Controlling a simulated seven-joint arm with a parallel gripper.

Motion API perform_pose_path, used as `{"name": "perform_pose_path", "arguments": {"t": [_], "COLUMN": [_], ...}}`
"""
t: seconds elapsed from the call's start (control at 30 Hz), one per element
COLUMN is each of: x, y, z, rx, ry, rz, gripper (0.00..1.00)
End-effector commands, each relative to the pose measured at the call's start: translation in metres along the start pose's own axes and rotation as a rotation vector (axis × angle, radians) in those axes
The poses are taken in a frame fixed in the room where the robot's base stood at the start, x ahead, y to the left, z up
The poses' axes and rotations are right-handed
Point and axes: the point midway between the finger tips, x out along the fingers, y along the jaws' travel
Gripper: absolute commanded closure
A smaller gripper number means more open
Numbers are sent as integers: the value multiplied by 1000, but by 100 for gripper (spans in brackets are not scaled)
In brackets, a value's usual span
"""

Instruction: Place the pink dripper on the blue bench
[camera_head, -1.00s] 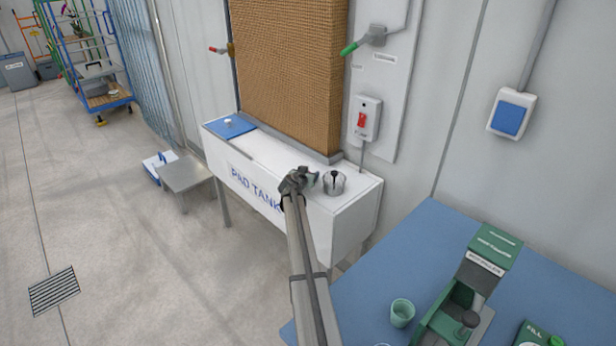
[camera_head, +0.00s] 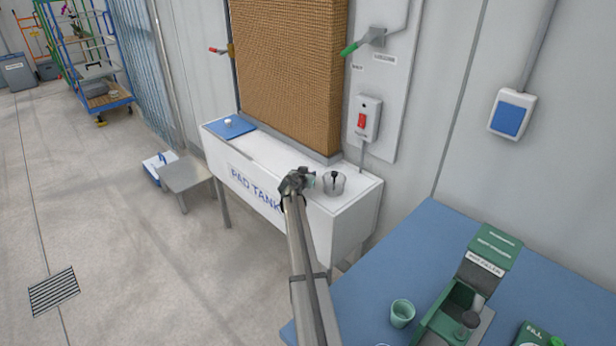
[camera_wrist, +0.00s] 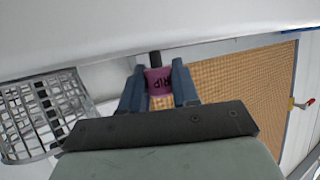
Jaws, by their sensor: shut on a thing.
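In the head view my gripper (camera_head: 304,182) is over the right end of the white pad tank, and the dripper cannot be made out there. The blue bench (camera_head: 384,268) fills the lower right of the head view, to the right of my arm and apart from the gripper.
On the bench stand a pale green cup (camera_head: 402,313) and a green pot-filler machine (camera_head: 462,300). The bench's back left part is clear. A switch box (camera_head: 366,118) is on the wall.

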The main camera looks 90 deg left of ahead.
Motion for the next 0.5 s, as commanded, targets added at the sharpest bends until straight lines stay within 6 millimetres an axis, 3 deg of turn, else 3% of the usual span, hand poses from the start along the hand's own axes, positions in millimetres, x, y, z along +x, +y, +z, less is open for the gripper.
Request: {"name": "perform_pose_path", "arguments": {"t": [0.17, 0.5], "x": [-6, -28], "y": [0, 0], "z": [-14, -68], "rx": [0, 2], "ry": [1, 1], "rz": [0, 0], "gripper": [100, 100]}}
